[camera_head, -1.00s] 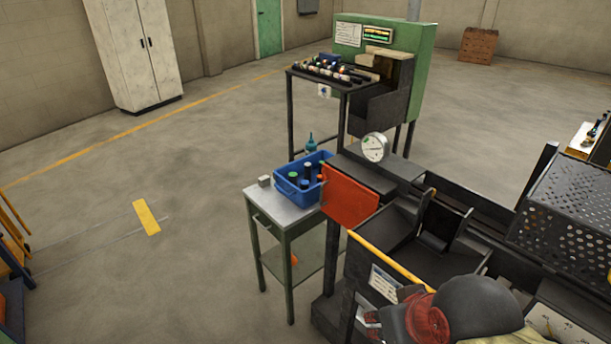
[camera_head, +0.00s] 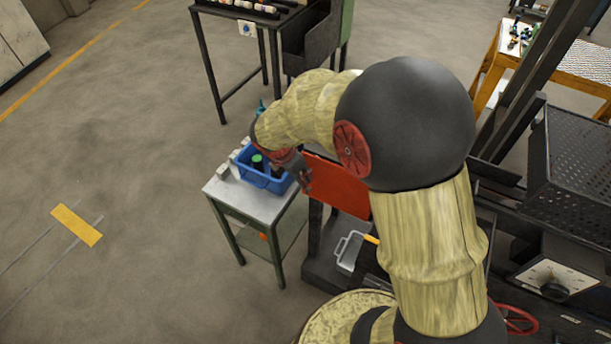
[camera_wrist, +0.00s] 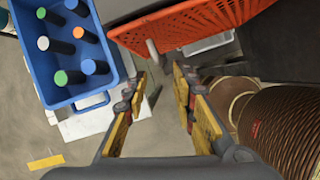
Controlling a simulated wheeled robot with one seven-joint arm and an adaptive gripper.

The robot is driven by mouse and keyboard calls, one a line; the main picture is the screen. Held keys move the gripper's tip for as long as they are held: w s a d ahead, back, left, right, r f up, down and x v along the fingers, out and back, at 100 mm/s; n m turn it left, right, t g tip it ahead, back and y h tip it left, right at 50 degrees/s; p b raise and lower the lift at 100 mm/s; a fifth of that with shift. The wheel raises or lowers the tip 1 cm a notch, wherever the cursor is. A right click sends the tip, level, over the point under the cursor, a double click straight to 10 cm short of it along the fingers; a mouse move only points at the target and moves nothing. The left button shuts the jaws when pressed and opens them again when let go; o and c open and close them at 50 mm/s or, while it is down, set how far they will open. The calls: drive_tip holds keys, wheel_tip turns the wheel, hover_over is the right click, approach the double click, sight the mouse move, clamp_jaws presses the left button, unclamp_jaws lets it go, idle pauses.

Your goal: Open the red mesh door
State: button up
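The red mesh door (camera_head: 336,186) hangs in front of the machine, to the right of the small table, partly hidden by my arm. In the wrist view the mesh door (camera_wrist: 195,24) spans the upper middle. A pale, rounded peg that looks like its handle (camera_wrist: 152,47) sticks out near its lower left edge. My gripper (camera_wrist: 158,78) is open, its yellow and dark fingers apart, with the peg just ahead of the gap between the fingertips. Nothing is clearly held. In the head view my gripper (camera_head: 303,179) is beside the door's left edge; whether it touches is unclear.
A blue bin (camera_head: 262,178) with several capped bottles stands on a small grey table (camera_head: 228,197), close to the left of my gripper. A grey wire-handled tray (camera_head: 350,252) sits below the door. Open floor (camera_head: 130,150) lies to the left.

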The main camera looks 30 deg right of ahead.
sight(306, 191)
drive_tip(key=shift+n, duration=0.6)
drive_tip(key=b+x, duration=0.2)
drive_tip(key=x, duration=0.7)
drive_tip(key=shift+w+f, duration=0.1)
drive_tip(key=shift+c, duration=0.7)
clamp_jaws()
